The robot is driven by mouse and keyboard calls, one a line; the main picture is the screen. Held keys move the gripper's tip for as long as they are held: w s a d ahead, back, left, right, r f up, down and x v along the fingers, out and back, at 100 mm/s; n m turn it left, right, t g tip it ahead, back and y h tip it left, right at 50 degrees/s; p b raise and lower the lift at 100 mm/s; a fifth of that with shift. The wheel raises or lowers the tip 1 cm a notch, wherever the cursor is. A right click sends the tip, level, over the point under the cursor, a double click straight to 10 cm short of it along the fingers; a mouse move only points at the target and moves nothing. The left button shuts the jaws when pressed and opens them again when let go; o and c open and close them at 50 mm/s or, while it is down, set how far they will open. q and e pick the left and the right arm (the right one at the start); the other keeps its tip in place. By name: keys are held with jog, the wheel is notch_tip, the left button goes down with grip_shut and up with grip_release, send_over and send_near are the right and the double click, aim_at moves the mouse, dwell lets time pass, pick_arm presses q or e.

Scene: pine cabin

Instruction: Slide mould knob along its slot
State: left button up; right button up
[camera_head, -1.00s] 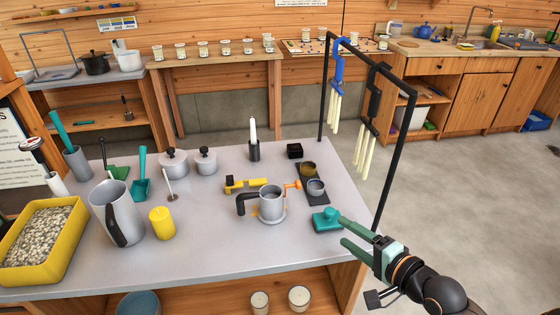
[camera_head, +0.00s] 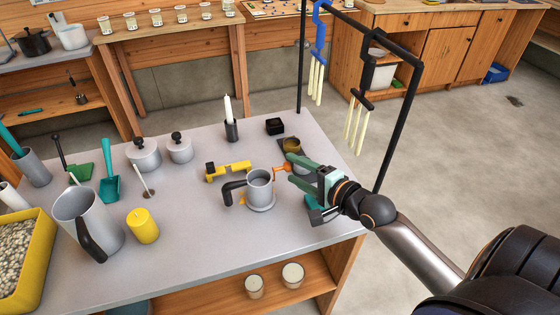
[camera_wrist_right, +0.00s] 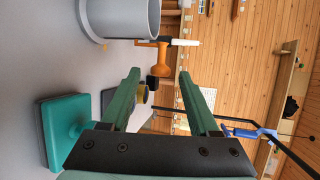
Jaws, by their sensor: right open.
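The gripper partly hides the tray. My left gripper is not in view.
A teal block (camera_wrist_right: 62,130) lies beside the gripper, largely covered by it in the head view. A black rack with hanging candles (camera_head: 388,110) rises at the table's right edge. A yellow-and-black tool (camera_head: 228,171) lies behind the pot. A yellow candle (camera_head: 143,226) stands left.

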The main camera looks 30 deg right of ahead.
jog(key=shift+x, duration=3)
jog(key=shift+c, duration=0.2)
grip_shut()
jog(key=shift+f, duration=0.15)
